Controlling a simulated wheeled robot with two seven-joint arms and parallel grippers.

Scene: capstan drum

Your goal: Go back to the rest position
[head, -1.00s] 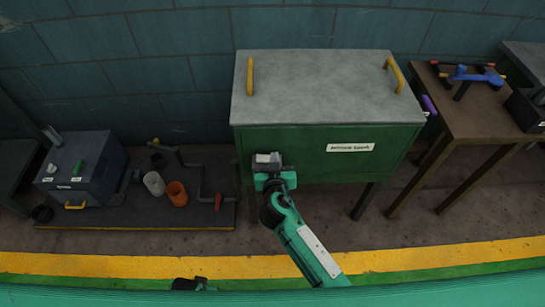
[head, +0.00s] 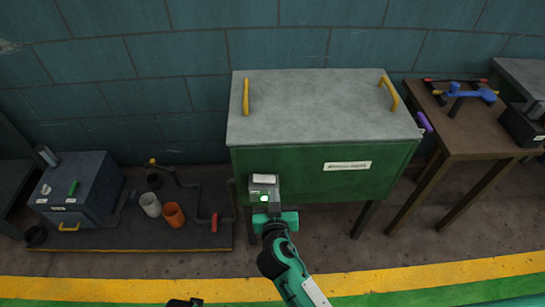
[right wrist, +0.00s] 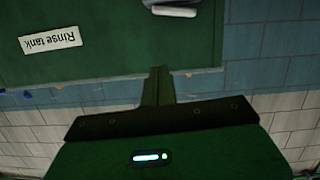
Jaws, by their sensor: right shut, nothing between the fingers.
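My right gripper (head: 264,181) is in front of the left part of the green tank front (head: 300,160), with its arm coming up from the bottom edge. Its fingers are shut and hold nothing. In the right wrist view the shut fingers (right wrist: 157,75) stick out from the dark palm over the tank. I cannot tell the gap between the gripper and the tank. My left gripper is not clearly seen; only a small dark piece shows at the bottom edge of the head view.
The tank has a grey lid (head: 320,108) with yellow handles and a "Rinse tank" label (right wrist: 50,41). A brown table (head: 465,130) with a blue tool stands right. A low dark platform (head: 125,238) with a grey box, pipes and cups lies left. The floor in front looks clear.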

